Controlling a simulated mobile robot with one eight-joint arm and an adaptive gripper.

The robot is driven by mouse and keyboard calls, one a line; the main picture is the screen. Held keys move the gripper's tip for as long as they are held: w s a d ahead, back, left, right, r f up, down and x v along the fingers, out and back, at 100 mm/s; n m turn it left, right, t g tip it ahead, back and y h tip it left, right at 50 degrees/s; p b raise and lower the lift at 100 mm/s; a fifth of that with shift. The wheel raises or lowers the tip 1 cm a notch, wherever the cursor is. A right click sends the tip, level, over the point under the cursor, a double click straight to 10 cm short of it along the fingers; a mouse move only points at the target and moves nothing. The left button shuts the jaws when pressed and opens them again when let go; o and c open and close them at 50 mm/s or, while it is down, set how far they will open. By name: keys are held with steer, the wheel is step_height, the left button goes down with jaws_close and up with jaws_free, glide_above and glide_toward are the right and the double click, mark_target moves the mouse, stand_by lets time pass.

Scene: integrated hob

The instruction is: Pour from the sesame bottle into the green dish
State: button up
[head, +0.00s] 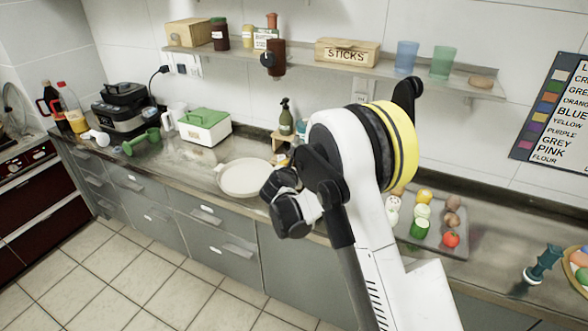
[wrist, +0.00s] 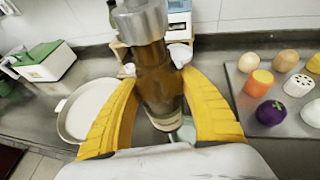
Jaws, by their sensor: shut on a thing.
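In the wrist view my gripper (wrist: 160,88) has its two yellow fingers closed around a brown glass bottle (wrist: 156,62) with a grey metal cap, which I take as the sesame bottle. I cannot tell whether the bottle touches anything below.
A white round pan (head: 245,178) stands on the counter left of my arm. A grey tray (head: 438,240) with several foods lies to the right. A white box with a green lid (head: 203,127) and a dark green pump bottle (head: 286,120) stand farther back, below a wall shelf (head: 340,65).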

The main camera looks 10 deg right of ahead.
steer(key=shift+m, duration=0.5)
steer(key=f+b, duration=0.4)
steer(key=shift+w+a+f+b, duration=0.25)
steer(key=shift+w+a+b, duration=0.05)
steer(key=shift+a+b, duration=0.05)
steer(key=shift+r, duration=0.25)
steer(key=shift+w+a+f+m+t+y, duration=0.3)
steer(key=shift+a+m+t+y, duration=0.15)
steer(key=shift+m+t, duration=0.2)
steer(key=shift+w+a+f+m+t+y, duration=0.2)
steer(key=shift+f+m, duration=0.1)
steer(key=shift+f, duration=0.6)
steer(key=shift+w+a+f+m+t+y, duration=0.15)
steer(key=shift+f+m, duration=0.1)
steer(key=shift+f, duration=0.6)
steer(key=shift+s, duration=0.1)
steer(key=shift+w+a+f+m+t, duration=0.25)
steer(key=shift+a+m+t, duration=0.1)
steer(key=shift+m, duration=0.3)
steer(key=shift+w+a+f+m+t, duration=0.25)
steer(key=shift+m+t, duration=0.1)
steer(key=shift+m, duration=0.3)
